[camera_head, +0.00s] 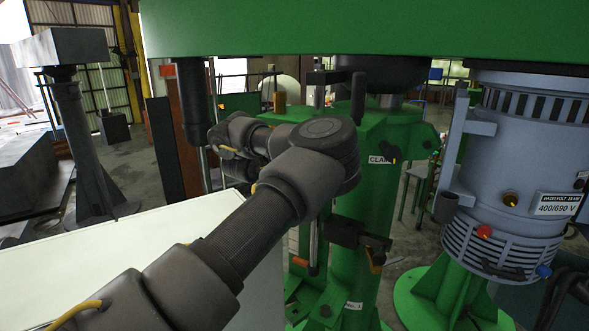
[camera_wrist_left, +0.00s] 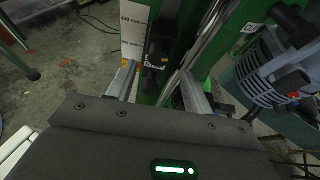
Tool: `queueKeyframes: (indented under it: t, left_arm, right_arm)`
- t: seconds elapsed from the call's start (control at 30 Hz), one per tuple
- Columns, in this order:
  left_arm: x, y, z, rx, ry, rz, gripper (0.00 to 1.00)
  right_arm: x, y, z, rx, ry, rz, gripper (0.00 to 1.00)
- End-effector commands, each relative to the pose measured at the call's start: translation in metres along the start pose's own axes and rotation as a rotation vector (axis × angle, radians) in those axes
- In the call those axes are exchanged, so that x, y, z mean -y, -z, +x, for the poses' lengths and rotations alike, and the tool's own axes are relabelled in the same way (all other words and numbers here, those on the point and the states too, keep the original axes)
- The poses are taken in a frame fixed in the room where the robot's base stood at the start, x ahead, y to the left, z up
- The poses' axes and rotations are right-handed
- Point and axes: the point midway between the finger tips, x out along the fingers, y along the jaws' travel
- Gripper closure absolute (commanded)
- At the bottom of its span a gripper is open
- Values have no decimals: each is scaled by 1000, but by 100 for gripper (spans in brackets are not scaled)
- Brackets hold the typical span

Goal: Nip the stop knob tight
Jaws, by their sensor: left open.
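My left arm reaches in from the lower left in the head view and bends over the green machine, and I cannot make out its jaws there. In the left wrist view my left gripper (camera_wrist_left: 160,88) is open, with one finger on each side of a dark fitting (camera_wrist_left: 157,50) on the green column. This dark fitting stands beside a white scale strip (camera_wrist_left: 135,32) and a bright metal rod (camera_wrist_left: 205,45). I cannot tell for certain which part of it is the stop knob, or whether a finger touches it. My right gripper is not in view.
A grey-blue motor (camera_head: 515,150) on a green stand is at the right. A green beam (camera_head: 350,28) crosses overhead. A pale table top (camera_head: 120,255) lies at the lower left. A grey pedestal (camera_head: 85,140) stands farther left on open floor.

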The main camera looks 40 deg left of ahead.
Motion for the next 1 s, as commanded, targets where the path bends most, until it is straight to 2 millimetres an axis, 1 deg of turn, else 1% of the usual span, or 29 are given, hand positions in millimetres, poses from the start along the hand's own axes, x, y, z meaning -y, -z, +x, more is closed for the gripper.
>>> queueKeyframes:
  t: [0.03,0.13,0.17,0.2,0.4,0.7,1.0]
  left_arm:
    - [-2,6,11,-4,-4,12,49]
    - [2,6,29,-5,3,13,49]
    - [-4,0,26,-3,-10,9,49]
    - [-7,-1,28,-1,-19,7,49]
    - [-9,-2,39,4,-23,5,49]
    - [-1,-1,49,1,-3,2,49]
    - [-1,0,50,2,-2,1,49]
  right_arm:
    - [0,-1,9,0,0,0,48]
    - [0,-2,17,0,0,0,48]
    - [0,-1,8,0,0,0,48]
    - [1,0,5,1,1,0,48]
    - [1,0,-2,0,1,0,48]
    - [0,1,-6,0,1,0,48]
    - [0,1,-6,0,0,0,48]
